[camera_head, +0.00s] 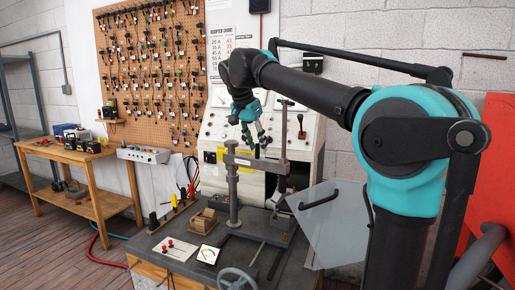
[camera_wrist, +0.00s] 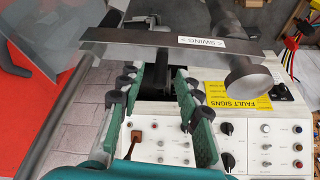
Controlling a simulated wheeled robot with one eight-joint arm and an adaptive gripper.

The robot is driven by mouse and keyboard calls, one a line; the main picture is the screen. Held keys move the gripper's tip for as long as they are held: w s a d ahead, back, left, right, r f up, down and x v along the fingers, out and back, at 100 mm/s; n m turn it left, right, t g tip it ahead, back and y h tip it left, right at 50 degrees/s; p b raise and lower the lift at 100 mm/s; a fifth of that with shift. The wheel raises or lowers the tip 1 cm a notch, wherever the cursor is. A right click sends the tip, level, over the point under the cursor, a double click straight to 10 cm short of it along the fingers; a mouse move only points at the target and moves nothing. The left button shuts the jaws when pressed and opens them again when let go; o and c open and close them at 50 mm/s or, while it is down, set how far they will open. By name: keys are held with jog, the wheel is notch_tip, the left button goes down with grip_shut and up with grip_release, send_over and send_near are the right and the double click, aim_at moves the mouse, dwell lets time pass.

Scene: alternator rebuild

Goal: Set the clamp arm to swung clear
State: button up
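The clamp arm (camera_head: 258,163) is a grey horizontal bar on an upright round post (camera_head: 233,190) at the bench. It reaches right from the post, with a vertical spindle (camera_head: 284,120) near its right end. In the wrist view the bar (camera_wrist: 130,52) crosses the upper part and carries a white "SWING" label (camera_wrist: 202,43). My gripper (camera_head: 254,140) hangs just above the bar in the head view. In the wrist view my gripper (camera_wrist: 155,78) has its two teal fingers well apart, with nothing held between them. The bar lies near the fingertips; I cannot tell whether they touch.
A white test console (camera_head: 214,130) with knobs stands close behind. A clear shield (camera_head: 330,215) is right of the clamp. The bench (camera_head: 180,262) holds a handwheel (camera_head: 237,278), a wooden block (camera_head: 204,221) and a small meter (camera_head: 208,254). A yellow "FAULT SIGNS" card (camera_wrist: 246,104) shows in the wrist view.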

jog(key=shift+w+d+f, duration=0.15)
jog(key=shift+w+f, duration=0.1)
jog(key=shift+f, duration=0.4)
jog(key=shift+c, duration=0.4)
grip_shut()
